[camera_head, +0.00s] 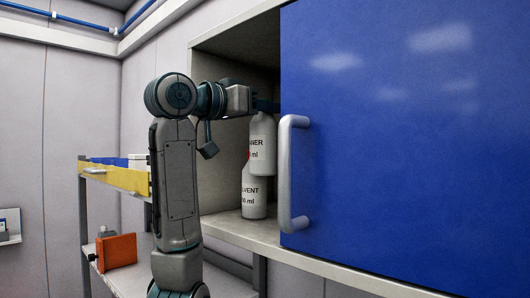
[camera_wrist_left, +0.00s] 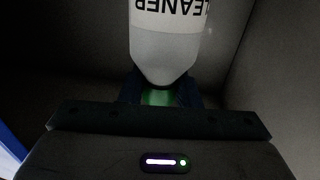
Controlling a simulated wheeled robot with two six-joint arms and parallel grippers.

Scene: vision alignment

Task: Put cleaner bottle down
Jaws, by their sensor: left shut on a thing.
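The white cleaner bottle (camera_head: 263,150) hangs upright inside the open cabinet, above the cabinet floor. Its label reads "...ANER". My left gripper (camera_head: 264,106) is shut on its top end, partly hidden by the blue door. In the left wrist view the bottle (camera_wrist_left: 167,50) shows upside down, its narrow end between the fingers of my left gripper (camera_wrist_left: 160,98), with some green there. A white bottle labelled "...LVENT" (camera_head: 254,198) stands on the cabinet floor, and the cleaner bottle overlaps its upper part in the picture. My right gripper is not in view.
A blue door (camera_head: 400,130) with a grey handle (camera_head: 285,175) covers the right of the cabinet. The cabinet floor (camera_head: 225,226) is bare left of the solvent bottle. A rack with a yellow edge (camera_head: 115,177) and an orange box (camera_head: 117,251) stands at the left.

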